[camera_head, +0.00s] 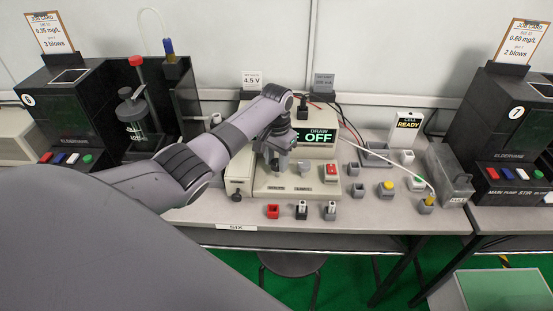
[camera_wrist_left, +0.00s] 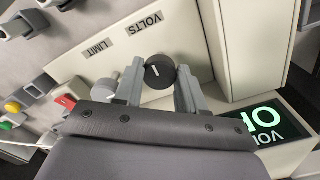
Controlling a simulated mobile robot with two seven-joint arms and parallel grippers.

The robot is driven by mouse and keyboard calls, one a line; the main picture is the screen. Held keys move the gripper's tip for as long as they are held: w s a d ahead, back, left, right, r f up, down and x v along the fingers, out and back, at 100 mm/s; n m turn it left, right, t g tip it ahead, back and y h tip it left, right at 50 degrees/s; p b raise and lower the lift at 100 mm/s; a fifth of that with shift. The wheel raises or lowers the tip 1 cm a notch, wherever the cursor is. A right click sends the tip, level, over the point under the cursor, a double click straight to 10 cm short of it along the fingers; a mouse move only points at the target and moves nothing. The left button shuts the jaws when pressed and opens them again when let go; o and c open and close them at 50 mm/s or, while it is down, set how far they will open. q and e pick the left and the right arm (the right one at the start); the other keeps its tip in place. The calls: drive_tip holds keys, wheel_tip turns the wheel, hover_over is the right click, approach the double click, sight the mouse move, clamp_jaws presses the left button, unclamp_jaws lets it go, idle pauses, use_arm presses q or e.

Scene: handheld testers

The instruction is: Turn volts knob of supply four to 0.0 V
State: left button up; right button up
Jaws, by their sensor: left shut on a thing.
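The beige supply (camera_head: 310,182) stands on the bench in the middle of the head view. Its lit display (camera_head: 318,138) reads DRAW OFF in green. In the left wrist view the black volts knob (camera_wrist_left: 158,71) has a white pointer line and sits by the VOLTS label. My left gripper (camera_wrist_left: 158,82) is shut on this knob, one finger on each side. In the head view my left gripper (camera_head: 276,160) is at the supply's front, and my wrist hides the knob. A lighter limit knob (camera_wrist_left: 105,86) sits beside the LIMIT label. My right gripper is not in view.
A card (camera_head: 252,79) reading 4.5 V stands behind the supply. A red switch (camera_head: 331,171) is on its front right. Small red, black and grey blocks, including a red one (camera_head: 273,211), line the bench front. Black tester units stand left (camera_head: 60,115) and right (camera_head: 505,125).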

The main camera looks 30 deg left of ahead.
sight(276, 163)
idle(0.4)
use_arm(q)
drive_tip(key=o, duration=1.1)
drive_tip(key=shift+c, duration=0.2)
drive_tip(key=shift+r, duration=0.1)
drive_tip(key=shift+r, duration=3.55)
drive_tip(key=shift+s+f, duration=0.1)
